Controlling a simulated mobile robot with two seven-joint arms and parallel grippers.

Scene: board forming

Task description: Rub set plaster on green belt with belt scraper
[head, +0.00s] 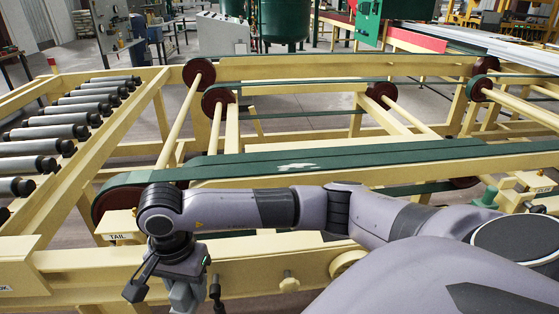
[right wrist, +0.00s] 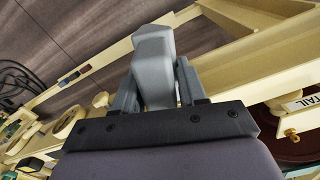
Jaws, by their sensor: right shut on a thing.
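The green belt (head: 230,167) runs across the middle of the head view, over a dark red pulley at its left end. A white patch of set plaster (head: 295,167) lies on its top face near the middle. My right gripper (head: 183,292) hangs below and in front of the belt's left end, apart from the belt. In the right wrist view it is shut on a grey blocky tool, the belt scraper (right wrist: 154,55), which sticks out past the fingers. The scraper's working edge cannot be made out. My left gripper is not in view.
A cream frame rail (head: 265,262) with knobs runs in front of the belt, close to my right gripper. A TAIL label (head: 118,237) sits by the left pulley. Grey rollers (head: 50,131) stand at left. A green object (head: 487,197) sits on the frame at right.

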